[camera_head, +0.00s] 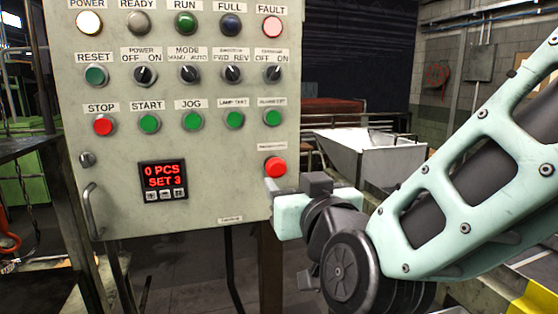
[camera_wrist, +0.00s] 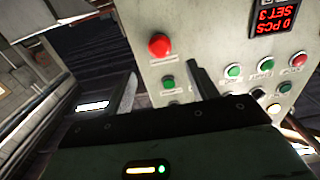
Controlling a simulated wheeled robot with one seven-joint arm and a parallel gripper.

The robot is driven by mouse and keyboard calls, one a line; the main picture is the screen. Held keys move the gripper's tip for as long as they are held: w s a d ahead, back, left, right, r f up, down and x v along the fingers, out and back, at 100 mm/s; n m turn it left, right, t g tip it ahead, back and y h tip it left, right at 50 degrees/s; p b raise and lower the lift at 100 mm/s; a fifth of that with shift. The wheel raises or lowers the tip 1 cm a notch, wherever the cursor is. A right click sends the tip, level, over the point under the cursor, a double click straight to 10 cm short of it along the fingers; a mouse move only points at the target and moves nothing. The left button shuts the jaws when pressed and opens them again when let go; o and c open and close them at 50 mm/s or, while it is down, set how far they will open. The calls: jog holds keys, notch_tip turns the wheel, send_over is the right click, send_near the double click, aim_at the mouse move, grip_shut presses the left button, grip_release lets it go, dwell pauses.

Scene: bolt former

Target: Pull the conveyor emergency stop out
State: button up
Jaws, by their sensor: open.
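The red mushroom-shaped emergency stop (camera_head: 275,167) sits at the lower right of the grey control panel (camera_head: 215,195), under a small label too small to read. The same red button shows in the wrist view (camera_wrist: 160,45), above my gripper. My gripper (camera_head: 273,187) is open, in front of the panel just below the button. The red button stands clear of the fingers in the wrist view. I cannot tell whether the button is pushed in or out.
A separate red STOP button (camera_head: 103,125) and several green buttons sit higher on the panel. The red FAULT lamp (camera_head: 271,28) looks bright. A counter display (camera_head: 163,178) reads 0 PCS, SET 3. A metal handle (camera_head: 92,212) juts out at lower left. A pale hopper (camera_head: 368,155) stands behind.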

aim_at(277, 167)
jog(key=p+x, duration=0.2)
jog(key=x, duration=0.7)
jog(key=shift+w, duration=0.15)
grip_shut()
jog(key=shift+s+f+b, duration=0.15)
jog(key=shift+s+b, duration=0.25)
jog(key=shift+b, duration=0.05)
grip_release()
jog(key=shift+s, duration=0.1)
jog(key=shift+d, duration=0.1)
